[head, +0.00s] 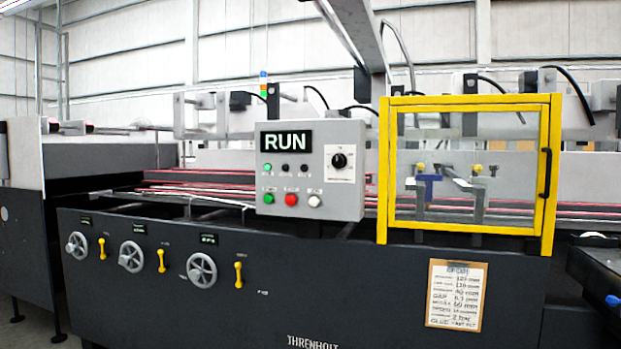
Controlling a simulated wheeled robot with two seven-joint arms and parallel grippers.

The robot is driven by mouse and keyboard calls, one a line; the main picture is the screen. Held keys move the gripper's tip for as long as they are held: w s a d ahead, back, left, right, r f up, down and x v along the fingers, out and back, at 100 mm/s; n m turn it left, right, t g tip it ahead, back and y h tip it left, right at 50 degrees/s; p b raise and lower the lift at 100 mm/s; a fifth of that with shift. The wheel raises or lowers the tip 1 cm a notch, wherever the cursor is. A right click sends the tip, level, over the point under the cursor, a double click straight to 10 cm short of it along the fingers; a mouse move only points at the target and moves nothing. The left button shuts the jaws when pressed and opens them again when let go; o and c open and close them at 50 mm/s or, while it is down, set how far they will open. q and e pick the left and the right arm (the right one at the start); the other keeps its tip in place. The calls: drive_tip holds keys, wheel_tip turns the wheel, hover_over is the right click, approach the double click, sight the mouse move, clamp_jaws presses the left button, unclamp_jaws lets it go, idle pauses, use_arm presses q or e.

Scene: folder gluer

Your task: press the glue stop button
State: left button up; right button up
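A grey control box (345,205) stands on the machine near the middle of the head view. Its display (286,141) reads RUN. Along its lower edge are a green button (268,199), a red button (291,199) and a white button (315,201). Their small labels are too blurred to read, so I cannot tell which is the glue stop button. A black rotary knob (339,161) is at the upper right. Neither of my grippers shows.
A yellow-framed clear guard (550,180) stands right of the box, closed. The dark front panel (370,285) carries handwheels (201,269), yellow levers (238,275) and a clipboard (457,295). Nothing blocks the view of the box's face. A stack light (263,85) rises behind.

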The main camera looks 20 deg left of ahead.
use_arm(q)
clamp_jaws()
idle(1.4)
